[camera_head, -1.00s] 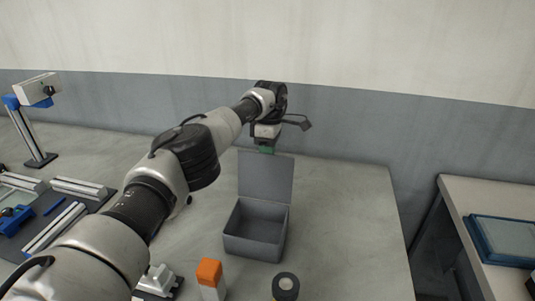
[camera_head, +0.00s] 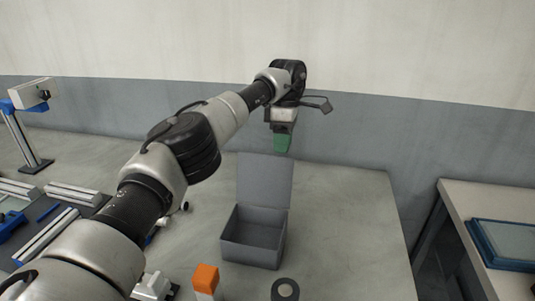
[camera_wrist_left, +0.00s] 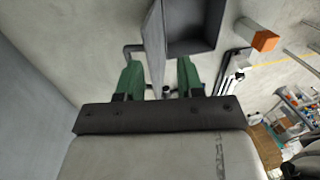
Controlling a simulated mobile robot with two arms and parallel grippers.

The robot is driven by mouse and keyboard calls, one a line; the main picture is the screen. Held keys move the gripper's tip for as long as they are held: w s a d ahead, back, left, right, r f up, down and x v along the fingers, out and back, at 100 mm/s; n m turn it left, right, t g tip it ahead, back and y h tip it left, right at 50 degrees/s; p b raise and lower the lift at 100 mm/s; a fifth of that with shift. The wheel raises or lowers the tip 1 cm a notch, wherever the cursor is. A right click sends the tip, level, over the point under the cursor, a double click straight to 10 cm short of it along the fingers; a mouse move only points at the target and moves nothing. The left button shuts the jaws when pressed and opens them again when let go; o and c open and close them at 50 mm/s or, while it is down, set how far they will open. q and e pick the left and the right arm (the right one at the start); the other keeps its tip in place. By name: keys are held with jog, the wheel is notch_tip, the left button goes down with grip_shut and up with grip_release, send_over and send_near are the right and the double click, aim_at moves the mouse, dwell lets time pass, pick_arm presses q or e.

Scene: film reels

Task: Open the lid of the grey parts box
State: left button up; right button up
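The grey parts box (camera_head: 250,242) stands on the table with its lid (camera_head: 264,183) up, roughly upright at the back edge. The box's inside looks empty. My left gripper (camera_head: 283,144) is above the lid's top edge, its green fingers pointing down. In the left wrist view the two fingers (camera_wrist_left: 159,80) are apart, with the lid (camera_wrist_left: 155,45) seen edge-on beyond and between them. The open box (camera_wrist_left: 190,28) lies to the right of the lid there. The gripper looks clear of the lid and holds nothing. My right gripper is out of view.
An orange-topped block (camera_head: 206,279) and a dark round roll (camera_head: 285,289) stand in front of the box. A grey-and-blue stand (camera_head: 30,130) and metal rails (camera_head: 50,235) are at the left. The table right of the box is clear. A blue-edged tray (camera_head: 505,245) lies on another table.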

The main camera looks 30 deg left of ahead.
pick_arm(q)
jog(key=d+r, duration=0.3)
jog(key=d, duration=0.3)
jog(key=shift+s+r, duration=0.25)
jog(key=shift+r, duration=0.15)
jog(key=shift+d, duration=0.1)
